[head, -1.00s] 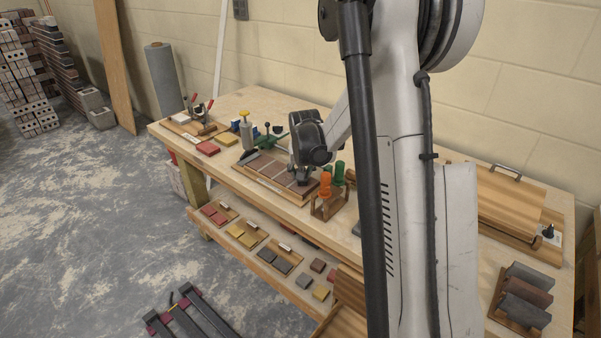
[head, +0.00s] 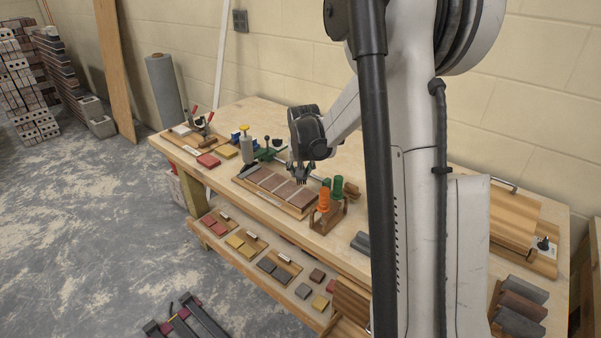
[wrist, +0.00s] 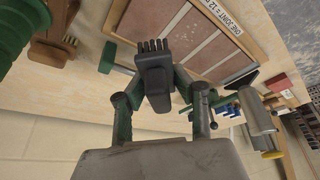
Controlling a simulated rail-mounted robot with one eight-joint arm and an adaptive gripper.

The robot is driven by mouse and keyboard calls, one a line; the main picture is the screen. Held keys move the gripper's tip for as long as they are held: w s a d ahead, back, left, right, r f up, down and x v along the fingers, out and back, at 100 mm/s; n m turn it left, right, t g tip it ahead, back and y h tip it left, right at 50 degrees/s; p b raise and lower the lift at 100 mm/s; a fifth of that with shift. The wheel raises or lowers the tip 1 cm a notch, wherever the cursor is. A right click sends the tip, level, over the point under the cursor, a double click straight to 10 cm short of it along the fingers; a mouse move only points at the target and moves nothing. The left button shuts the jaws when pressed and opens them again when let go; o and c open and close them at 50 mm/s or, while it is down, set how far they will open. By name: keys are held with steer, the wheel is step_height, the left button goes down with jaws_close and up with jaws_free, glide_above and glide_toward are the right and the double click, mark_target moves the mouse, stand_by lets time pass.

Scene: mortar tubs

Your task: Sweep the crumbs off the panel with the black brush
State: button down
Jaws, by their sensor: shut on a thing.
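The panel (head: 268,182) is a wooden-framed board of reddish-brown tiles with pale joints on the bench. It also shows in the wrist view (wrist: 205,42), with a printed label strip along its far side. My gripper (head: 301,168) is at the panel's back right edge. In the wrist view my gripper (wrist: 154,84) has its green fingers closed on the black brush (wrist: 153,68), whose dark bristles point toward the panel. The bristles appear just above the panel's edge; contact is unclear.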

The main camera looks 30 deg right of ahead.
steer(key=shift+r, duration=0.1)
steer(key=shift+r+p, duration=0.6)
steer(key=shift+r, duration=0.8)
